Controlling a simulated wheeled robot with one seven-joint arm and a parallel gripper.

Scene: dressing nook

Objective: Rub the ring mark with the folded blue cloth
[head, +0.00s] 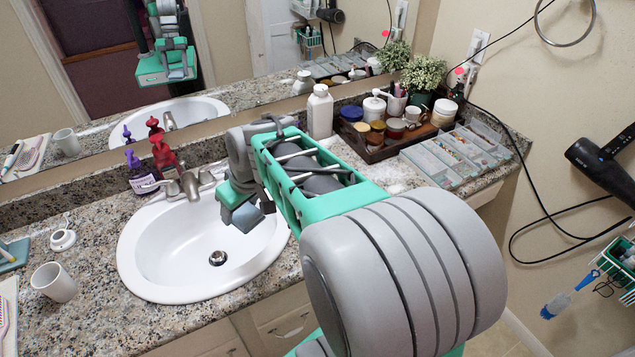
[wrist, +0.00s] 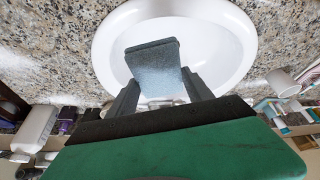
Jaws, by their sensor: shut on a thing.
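The folded blue cloth (head: 247,217) is a small grey-blue pad held over the right side of the white sink basin. In the wrist view the cloth (wrist: 154,62) sticks out between the two dark fingers, with the basin behind it. My gripper (head: 238,204) is shut on the cloth, and its fingers also show in the wrist view (wrist: 158,88). The cloth appears to be above the basin, apart from the counter. I cannot make out the ring mark in either view; my arm hides part of the counter to the right of the sink.
The sink (head: 150,262) has a faucet (head: 188,184) behind it, near red and purple pump bottles (head: 163,155). A white bottle (head: 320,112), a dark tray of jars (head: 375,150) and a clear organizer (head: 455,160) stand at the back right. A cup (head: 54,282) stands left.

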